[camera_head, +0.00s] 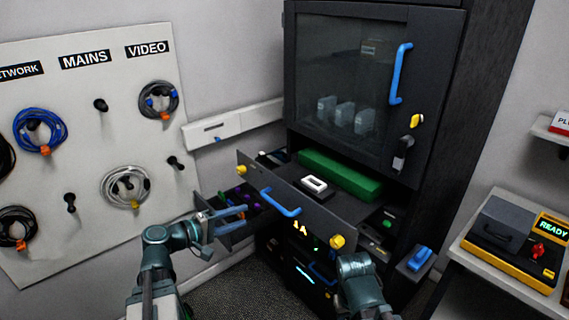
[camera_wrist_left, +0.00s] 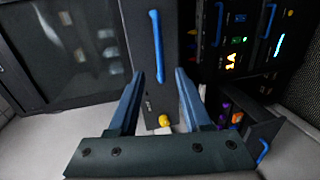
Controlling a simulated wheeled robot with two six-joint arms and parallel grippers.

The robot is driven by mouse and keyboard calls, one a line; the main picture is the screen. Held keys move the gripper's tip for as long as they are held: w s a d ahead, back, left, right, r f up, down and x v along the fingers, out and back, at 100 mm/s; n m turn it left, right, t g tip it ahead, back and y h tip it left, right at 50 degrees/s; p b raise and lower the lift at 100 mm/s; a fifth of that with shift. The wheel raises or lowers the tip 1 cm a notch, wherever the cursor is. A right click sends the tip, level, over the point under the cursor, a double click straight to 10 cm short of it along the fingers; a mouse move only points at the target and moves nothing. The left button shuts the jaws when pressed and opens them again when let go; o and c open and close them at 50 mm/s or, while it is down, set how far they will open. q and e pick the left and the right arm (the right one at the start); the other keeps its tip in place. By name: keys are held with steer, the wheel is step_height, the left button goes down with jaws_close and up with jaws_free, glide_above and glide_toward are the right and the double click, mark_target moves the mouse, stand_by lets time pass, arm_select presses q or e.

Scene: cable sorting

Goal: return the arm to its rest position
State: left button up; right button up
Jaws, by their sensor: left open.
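My left gripper (camera_head: 243,213) is open and empty in the head view, in front of the cabinet's pulled-out drawers. Its two blue-grey fingers stand apart in the left wrist view (camera_wrist_left: 157,75), with a dark drawer front (camera_wrist_left: 150,50) and its blue handle (camera_wrist_left: 158,46) beyond the gap. A yellow knob (camera_wrist_left: 165,121) shows low between the fingers. My right arm (camera_head: 360,275) rises at the lower middle of the head view, but its gripper cannot be made out.
The upper drawer (camera_head: 313,212) is pulled out, with a white item (camera_head: 313,185) and a green block (camera_head: 340,175). A lower drawer (camera_head: 240,231) is also out, holding small coloured pieces. A cable board (camera_head: 85,100) hangs left. A yellow-black machine (camera_head: 512,250) stands right.

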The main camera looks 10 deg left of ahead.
arm_select(q)
steer(key=s+d+f+m+g+y, duration=0.2)
steer(key=s+d+f+m+g, duration=0.35)
steer(key=d, duration=0.45)
steer(key=s+d+f+m+g+y, duration=0.1)
steer(key=s+d+f+m+g, duration=0.25)
steer(key=d+f+g, duration=0.45)
steer(key=s+d+f+m+y, duration=0.3)
steer(key=s+m+y, duration=0.2)
steer(key=y, duration=0.2)
steer(key=shift+s+d+f+m+t+y, duration=0.2)
steer(key=shift+d+f+m+t+y, duration=0.1)
steer(key=shift+d+f+t, duration=0.1)
